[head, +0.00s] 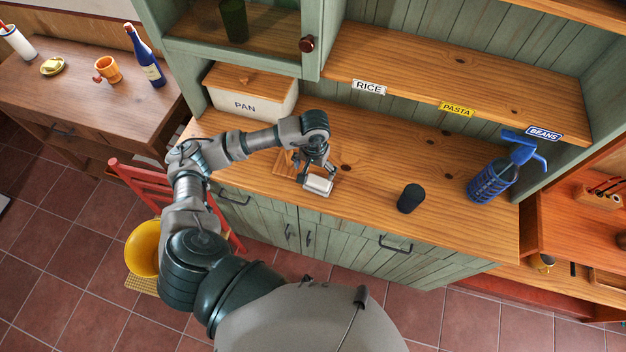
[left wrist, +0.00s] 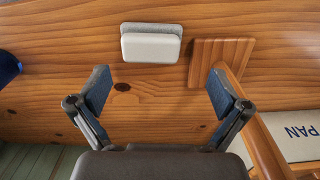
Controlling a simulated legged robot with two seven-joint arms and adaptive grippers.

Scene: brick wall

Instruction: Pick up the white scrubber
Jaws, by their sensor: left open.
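The white scrubber (head: 318,185) lies on the wooden counter below my left gripper in the head view. It has a white block and a grey layer along one side. In the left wrist view the scrubber (left wrist: 151,47) lies beyond the fingertips, near the top middle. My left gripper (head: 312,171) is open, and its two fingers (left wrist: 156,90) are spread with nothing between them. The gripper partly covers the area behind the scrubber in the head view. My right gripper does not show in either view.
A small wooden board (left wrist: 215,62) lies right beside the scrubber. A white PAN box (head: 250,97) stands at the counter's back left. The shelf (head: 450,75) overhangs the counter's back.

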